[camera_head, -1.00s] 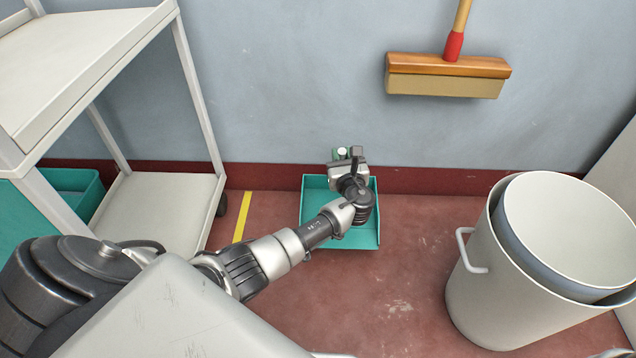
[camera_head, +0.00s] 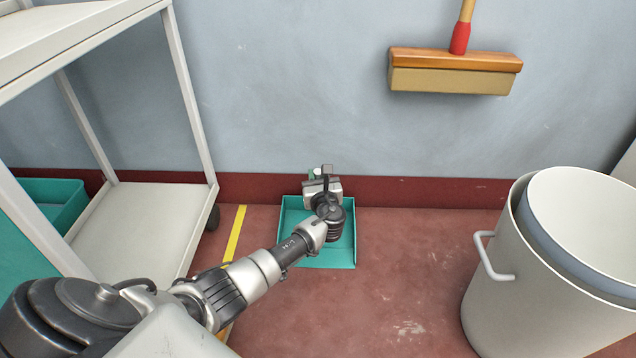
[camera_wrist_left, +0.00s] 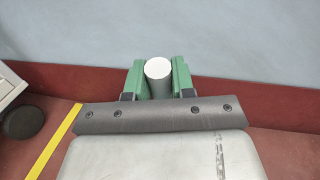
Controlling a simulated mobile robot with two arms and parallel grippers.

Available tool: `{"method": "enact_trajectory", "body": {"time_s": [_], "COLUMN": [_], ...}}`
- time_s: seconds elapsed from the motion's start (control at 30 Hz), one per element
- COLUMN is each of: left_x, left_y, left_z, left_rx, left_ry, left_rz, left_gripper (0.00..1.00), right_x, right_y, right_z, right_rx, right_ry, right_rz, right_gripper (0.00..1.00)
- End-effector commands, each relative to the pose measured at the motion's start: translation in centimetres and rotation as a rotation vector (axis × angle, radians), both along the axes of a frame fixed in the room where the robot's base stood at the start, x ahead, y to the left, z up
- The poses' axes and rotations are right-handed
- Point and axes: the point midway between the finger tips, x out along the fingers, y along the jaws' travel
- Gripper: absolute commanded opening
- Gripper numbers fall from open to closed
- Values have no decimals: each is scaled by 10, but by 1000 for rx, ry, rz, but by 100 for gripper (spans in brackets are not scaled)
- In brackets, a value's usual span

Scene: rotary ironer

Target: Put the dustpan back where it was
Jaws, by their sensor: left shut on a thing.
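The teal dustpan (camera_head: 340,252) is low over or on the red floor near the wall; I cannot tell whether it touches the floor. My left gripper (camera_head: 320,174) is at its wall-side end, with the arm reaching across the pan and hiding part of it. In the left wrist view, the green fingers of my left gripper (camera_wrist_left: 158,82) are shut on the dustpan's upright handle, whose round pale end (camera_wrist_left: 158,68) shows between them. The pan itself is hidden in that view. My right gripper is not in view.
A white shelf cart (camera_head: 150,225) stands at the left, with a teal bin (camera_head: 50,192) beside it. A yellow floor line (camera_head: 236,233) runs between cart and dustpan. A white bucket (camera_head: 540,290) stands at the right. A broom (camera_head: 455,72) hangs on the wall. Floor between dustpan and bucket is clear.

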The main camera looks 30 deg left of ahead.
Motion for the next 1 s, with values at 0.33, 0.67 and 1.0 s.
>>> {"method": "enact_trajectory", "body": {"time_s": [0.33, 0.67, 1.0], "left_x": [0, 0, -18], "left_y": [0, 0, -18], "left_z": [-1, -1, 7], "left_rx": [0, 0, -1], "left_ry": [1, 1, 3], "left_rz": [0, 0, -2], "left_gripper": [32, 50, 50], "right_x": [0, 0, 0], "right_y": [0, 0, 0], "right_z": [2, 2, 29], "right_rx": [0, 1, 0], "right_ry": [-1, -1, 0], "right_rz": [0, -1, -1], "right_gripper": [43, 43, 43]}}
